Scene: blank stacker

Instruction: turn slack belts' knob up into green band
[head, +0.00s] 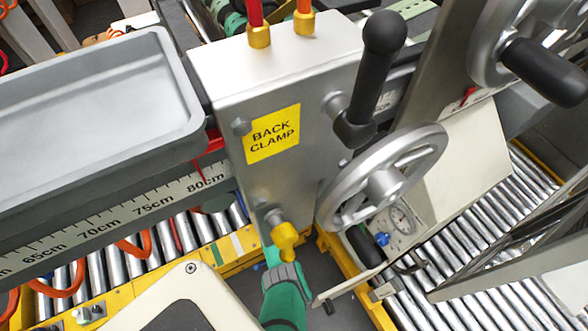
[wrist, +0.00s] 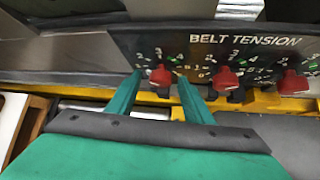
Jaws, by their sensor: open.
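In the wrist view a dark panel (wrist: 215,45) lettered BELT TENSION carries three red knobs with numbered dials and small green marks. My gripper (wrist: 158,77) is open, its two green fingers reaching to either side of the left knob (wrist: 160,74). I cannot tell whether the fingers touch it. The middle knob (wrist: 225,77) and the right knob (wrist: 290,82) are clear of the fingers. The knob pointers are too small to read surely. In the head view my green gripper (head: 284,300) is low in the middle; the panel is not distinguishable there.
In the head view a metal box marked BACK CLAMP (head: 272,134) stands above my gripper, with a yellow-tipped fitting (head: 285,242) close by. A handwheel (head: 385,180) and black lever (head: 372,80) are to its right. Roller conveyors (head: 470,250) run on both sides.

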